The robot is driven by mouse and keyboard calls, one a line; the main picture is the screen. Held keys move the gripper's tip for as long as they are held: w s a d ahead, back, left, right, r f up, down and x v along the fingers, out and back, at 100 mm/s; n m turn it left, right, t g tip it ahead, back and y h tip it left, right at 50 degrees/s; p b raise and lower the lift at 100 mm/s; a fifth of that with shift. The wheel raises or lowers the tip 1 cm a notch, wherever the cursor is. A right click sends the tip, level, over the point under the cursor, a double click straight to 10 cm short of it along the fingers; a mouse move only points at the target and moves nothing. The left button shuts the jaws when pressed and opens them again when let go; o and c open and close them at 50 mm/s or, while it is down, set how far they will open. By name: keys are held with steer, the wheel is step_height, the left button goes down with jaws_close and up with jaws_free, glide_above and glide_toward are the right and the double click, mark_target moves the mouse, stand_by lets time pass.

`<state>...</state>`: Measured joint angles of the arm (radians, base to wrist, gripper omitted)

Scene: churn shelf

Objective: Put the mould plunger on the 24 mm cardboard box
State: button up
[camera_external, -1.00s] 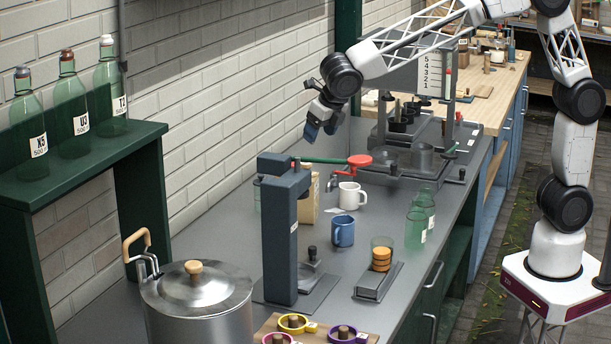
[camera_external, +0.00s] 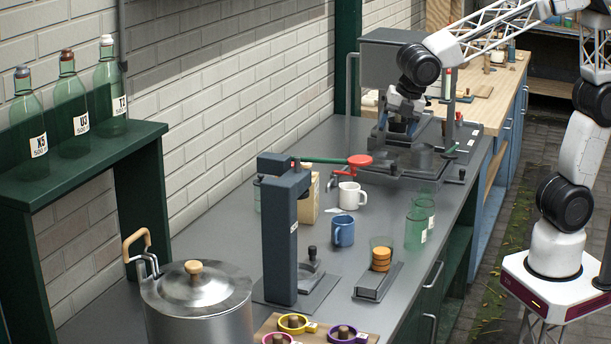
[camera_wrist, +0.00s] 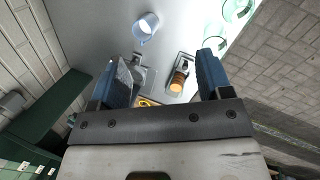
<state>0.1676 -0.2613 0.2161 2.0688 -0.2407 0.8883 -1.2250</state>
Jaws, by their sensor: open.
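My gripper (camera_external: 401,122) is over the grey apparatus at the back of the bench, in front of a grey cabinet. In the wrist view, its two blue fingers (camera_wrist: 165,78) are wide apart with nothing held between them. A beige box (camera_external: 309,200), which looks like the cardboard box, stands partly hidden behind the dark press; its 24 mm mark is not readable. The gripper is well behind it, to the right. I cannot tell for sure which thing is the mould plunger; a small dark knobbed piece (camera_external: 312,254) sits on the press base.
The dark press (camera_external: 286,235) has a red-ended lever (camera_external: 359,160). A steel pot (camera_external: 196,300) and coloured rings (camera_external: 294,323) are in front.

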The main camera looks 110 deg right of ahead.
steer(key=s+a+f+m+y, duration=0.1)
steer(key=s+a+m, duration=0.3)
steer(key=s, duration=0.4)
steer(key=s+a+f+m, duration=0.2)
steer(key=s+a+m, duration=0.2)
steer(key=s, duration=0.5)
steer(key=s+a+f+m+y, duration=0.1)
steer(key=s+a+m, duration=0.3)
steer(key=s, duration=0.5)
steer(key=shift+a+f+m+y, duration=0.15)
steer(key=shift+f+m+y, duration=0.15)
steer(key=shift+f+m, duration=0.5)
steer(key=shift+s+r, duration=0.1)
steer(key=shift+r, duration=0.05)
